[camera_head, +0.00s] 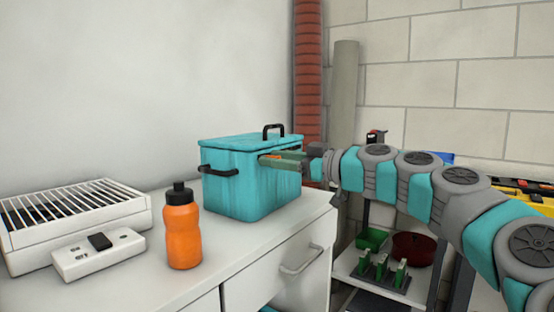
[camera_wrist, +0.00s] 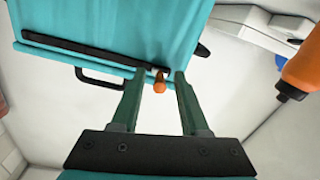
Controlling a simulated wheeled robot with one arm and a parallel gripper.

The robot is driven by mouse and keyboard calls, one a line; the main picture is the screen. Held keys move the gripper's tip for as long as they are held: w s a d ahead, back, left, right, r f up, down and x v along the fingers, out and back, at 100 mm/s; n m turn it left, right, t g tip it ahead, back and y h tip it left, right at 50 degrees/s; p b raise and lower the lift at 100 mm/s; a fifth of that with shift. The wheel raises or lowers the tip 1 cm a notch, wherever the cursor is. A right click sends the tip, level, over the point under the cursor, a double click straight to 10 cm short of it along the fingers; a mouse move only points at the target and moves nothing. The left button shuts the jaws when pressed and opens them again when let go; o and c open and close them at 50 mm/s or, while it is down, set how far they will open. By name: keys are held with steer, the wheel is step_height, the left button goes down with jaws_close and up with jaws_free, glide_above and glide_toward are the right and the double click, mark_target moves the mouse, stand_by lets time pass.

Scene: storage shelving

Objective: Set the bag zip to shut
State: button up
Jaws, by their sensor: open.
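The bag (camera_head: 250,190) is a teal, box-shaped cooler with a lid and black handles, on the white counter. In the wrist view the bag (camera_wrist: 120,15) fills the upper left. A black zip strip (camera_wrist: 80,50) runs along its edge, and a small orange zip pull (camera_wrist: 160,86) sits at the strip's right end. My gripper (camera_wrist: 158,78) is open, with one green finger on each side of the pull. Whether either finger touches it cannot be told. In the head view my gripper (camera_head: 270,157) is at the bag's upper right side, and its fingers partly hide the zip area.
An orange bottle (camera_head: 182,230) stands left of the bag. A white slatted box (camera_head: 75,215) and a white switch block (camera_head: 98,253) are farther left. A drawer handle (camera_head: 300,262) juts from the counter front. A lower shelf (camera_head: 345,262) with bins is at right.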

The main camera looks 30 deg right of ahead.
jaws_close()
stand_by(1.3)
